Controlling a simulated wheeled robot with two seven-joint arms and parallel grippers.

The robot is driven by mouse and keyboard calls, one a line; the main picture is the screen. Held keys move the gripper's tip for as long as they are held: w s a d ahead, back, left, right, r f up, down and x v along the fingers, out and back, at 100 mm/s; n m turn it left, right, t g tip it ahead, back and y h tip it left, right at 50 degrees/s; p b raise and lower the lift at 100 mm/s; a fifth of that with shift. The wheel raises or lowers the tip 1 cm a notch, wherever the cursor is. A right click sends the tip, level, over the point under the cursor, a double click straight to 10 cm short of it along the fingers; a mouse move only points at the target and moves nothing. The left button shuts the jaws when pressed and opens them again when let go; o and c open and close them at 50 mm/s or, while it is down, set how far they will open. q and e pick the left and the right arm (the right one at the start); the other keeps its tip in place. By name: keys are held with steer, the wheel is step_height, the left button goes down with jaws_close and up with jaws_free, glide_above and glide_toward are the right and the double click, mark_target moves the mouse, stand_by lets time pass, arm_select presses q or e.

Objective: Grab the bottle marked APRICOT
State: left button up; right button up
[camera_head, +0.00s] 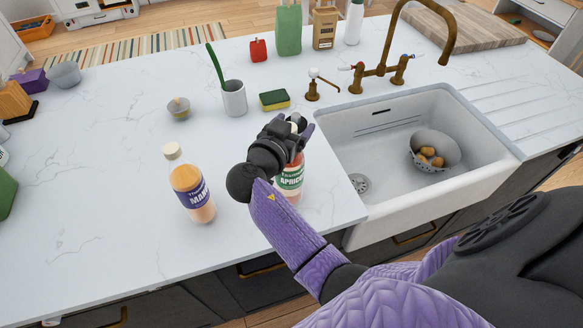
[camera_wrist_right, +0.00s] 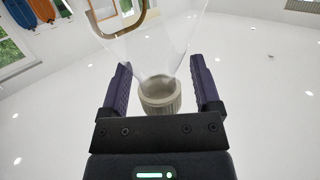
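The bottle marked APRICOT (camera_head: 290,178) stands upright on the white counter, left of the sink. It has a green label and reddish contents, and my right arm hides part of it. My right gripper (camera_head: 297,125) is at the top of this bottle. In the right wrist view, a ridged beige cap (camera_wrist_right: 160,96) and a clear bottle neck show between the two fingers of my right gripper (camera_wrist_right: 160,85). The fingers stand apart, with a gap on each side of the cap. My left gripper is not in view.
A bottle with a purple label, partly readable as MAN (camera_head: 190,187), stands to the left. A white cup with a green-handled tool (camera_head: 234,101), a sponge (camera_head: 274,99) and a small bowl (camera_head: 179,109) stand behind. The sink (camera_head: 480,155) is to the right. The left counter is mostly clear.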

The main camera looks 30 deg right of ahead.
steer(key=shift+w+d+f, duration=0.1)
steer(key=shift+d, duration=0.05)
steer(key=c, duration=0.5)
jaws_close()
stand_by(0.5)
